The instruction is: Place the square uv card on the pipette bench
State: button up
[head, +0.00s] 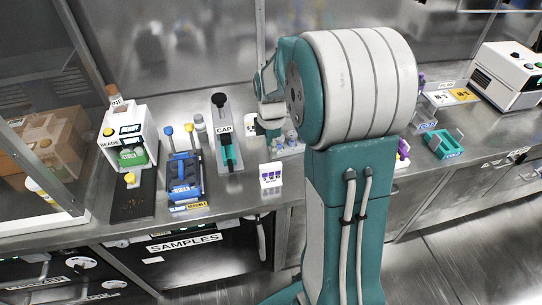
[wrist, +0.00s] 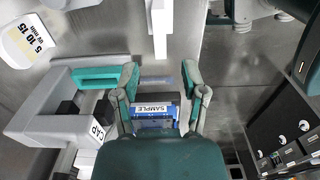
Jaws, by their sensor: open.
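My gripper (wrist: 160,72) is open in the wrist view, its fingers spread over the steel bench. Nothing shows clamped between them. A blue and white item labelled SAMPLE (wrist: 153,110) lies between and beyond the fingers; the palm hides its lower part. In the head view my arm hides the gripper. A small white piece with purple squares (head: 271,176) stands near the bench's front edge, left of my arm. I cannot tell whether it is the square uv card. The steel bench (head: 238,200) runs across the view; no label marks it as the pipette bench.
A grey CAP device (wrist: 60,122) is left of the gripper; it also shows in the head view (head: 226,150). A blue rack (head: 184,178), a white BEADS machine (head: 128,135) and a dark tray (head: 133,198) stand farther left. A teal holder (head: 443,145) is at the right.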

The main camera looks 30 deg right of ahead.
jog(key=shift+a+r, duration=0.1)
jog(key=shift+r, duration=0.3)
jog(key=s+a+r+m+t, duration=0.2)
jog(key=s+a+r+m, duration=0.4)
jog(key=s, duration=0.3)
jog(key=s+a+r+m+t, duration=0.3)
jog(key=s+a+r+m, duration=0.3)
jog(key=s, duration=0.4)
jog(key=r+m, duration=0.1)
jog(key=m, duration=0.1)
jog(key=shift+a+r+m+t, duration=0.25)
jog(key=shift+r+m+t, duration=0.05)
jog(key=shift+m, duration=0.1)
jog(key=shift+a, duration=0.1)
